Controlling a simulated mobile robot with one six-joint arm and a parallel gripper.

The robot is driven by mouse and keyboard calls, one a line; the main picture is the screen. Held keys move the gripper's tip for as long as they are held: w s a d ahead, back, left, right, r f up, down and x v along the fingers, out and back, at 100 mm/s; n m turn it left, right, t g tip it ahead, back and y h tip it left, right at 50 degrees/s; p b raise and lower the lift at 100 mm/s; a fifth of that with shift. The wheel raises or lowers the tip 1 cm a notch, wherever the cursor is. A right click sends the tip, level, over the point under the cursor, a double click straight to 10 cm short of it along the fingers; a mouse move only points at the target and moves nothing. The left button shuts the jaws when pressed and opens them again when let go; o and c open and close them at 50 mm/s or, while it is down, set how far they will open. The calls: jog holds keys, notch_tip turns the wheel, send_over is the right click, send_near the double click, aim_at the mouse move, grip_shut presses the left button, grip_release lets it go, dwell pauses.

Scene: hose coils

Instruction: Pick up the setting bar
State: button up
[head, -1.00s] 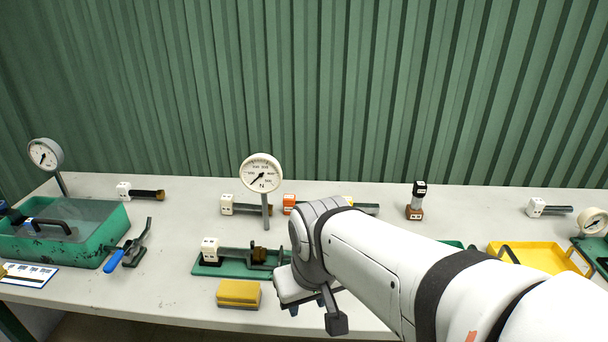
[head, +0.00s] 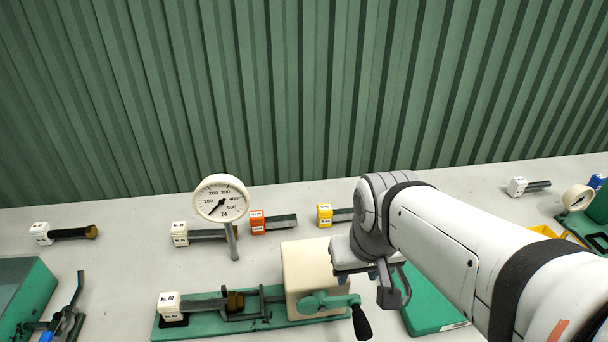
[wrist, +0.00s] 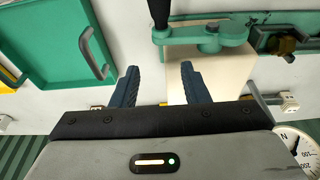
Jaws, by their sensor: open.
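I cannot tell for sure which piece is the setting bar. Several short dark bars with block ends lie on the bench: one with an orange block (head: 258,222), one with a yellow block (head: 325,215), and others with white blocks (head: 180,233). Another white-ended bar (head: 172,303) with a brass nut lies in the green fixture with a cream housing (head: 310,268) and crank; the housing also shows in the wrist view (wrist: 235,72). My gripper (wrist: 160,76) is open and empty above the bench, beside the housing. My arm partly hides the yellow-block bar.
A dial gauge (head: 221,200) stands on a post behind the fixture. A green tray (wrist: 52,45) with a handle lies on the housing's other side. A green bin (head: 28,285) and a clamp are at far left.

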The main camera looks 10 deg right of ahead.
jog(key=shift+o, duration=0.7)
jog(key=shift+w+r, duration=0.1)
jog(key=shift+w, duration=0.3)
jog(key=shift+o, duration=1)
jog(key=w+d+r+p, duration=0.1)
jog(key=w, duration=0.7)
jog(key=shift+t+p, duration=0.3)
jog(key=t+p, duration=0.1)
jog(key=p, duration=0.1)
send_near(325, 207)
jog(key=shift+p+x, duration=0.7)
jog(key=shift+x, duration=3.6)
